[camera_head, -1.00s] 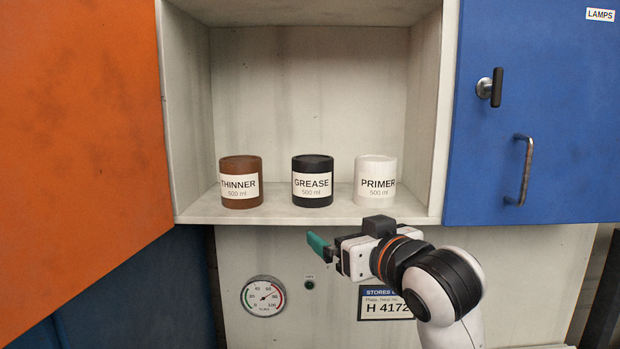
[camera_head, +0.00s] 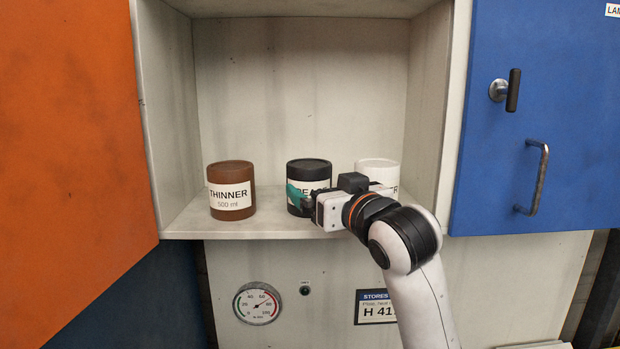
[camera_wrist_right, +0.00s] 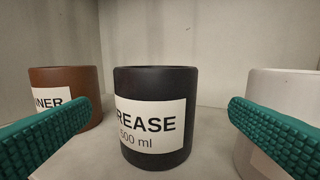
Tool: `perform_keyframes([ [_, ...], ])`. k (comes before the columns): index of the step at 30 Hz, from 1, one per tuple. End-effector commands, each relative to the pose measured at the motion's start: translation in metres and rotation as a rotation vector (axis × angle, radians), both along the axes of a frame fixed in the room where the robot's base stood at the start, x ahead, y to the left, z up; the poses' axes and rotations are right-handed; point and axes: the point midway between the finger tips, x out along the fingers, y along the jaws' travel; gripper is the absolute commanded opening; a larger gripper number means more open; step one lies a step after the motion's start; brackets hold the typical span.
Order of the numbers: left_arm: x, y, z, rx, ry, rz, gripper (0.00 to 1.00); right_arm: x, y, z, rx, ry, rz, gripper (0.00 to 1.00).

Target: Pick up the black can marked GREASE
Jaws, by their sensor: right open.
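The black can marked GREASE (camera_head: 309,167) stands upright on the shelf, between a brown can and a white can. My right gripper (camera_head: 299,198) is in front of it at the shelf's front edge and hides part of its label. In the right wrist view the GREASE can (camera_wrist_right: 152,84) is centred between the two green fingers (camera_wrist_right: 160,120), which are spread wide. The fingers do not touch it. My left gripper is not in view.
The brown THINNER can (camera_head: 231,175) stands to the left and the white PRIMER can (camera_head: 378,168) close to the right, partly behind my right gripper. The cubby's side walls and the blue door (camera_head: 545,90) bound the space. The shelf (camera_head: 270,222) has free room between THINNER and GREASE.

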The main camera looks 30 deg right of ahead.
Motion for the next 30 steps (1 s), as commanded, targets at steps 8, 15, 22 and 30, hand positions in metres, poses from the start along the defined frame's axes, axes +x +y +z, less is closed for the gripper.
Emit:
perform_keyframes([
  [8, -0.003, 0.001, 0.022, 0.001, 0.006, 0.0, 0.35, 0.027, 0.001, 0.002, 0.001, 0.007, 0.0, 1.0],
  [15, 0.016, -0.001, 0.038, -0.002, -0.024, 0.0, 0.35, 0.056, 0.001, -0.001, 0.001, 0.003, -0.001, 1.0],
  [22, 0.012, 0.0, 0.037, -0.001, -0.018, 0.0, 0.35, 0.059, 0.001, -0.003, 0.0, 0.0, -0.001, 1.0],
  [30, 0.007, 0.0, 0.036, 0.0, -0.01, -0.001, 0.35, 0.058, 0.001, -0.003, 0.0, 0.0, -0.001, 0.62],
])
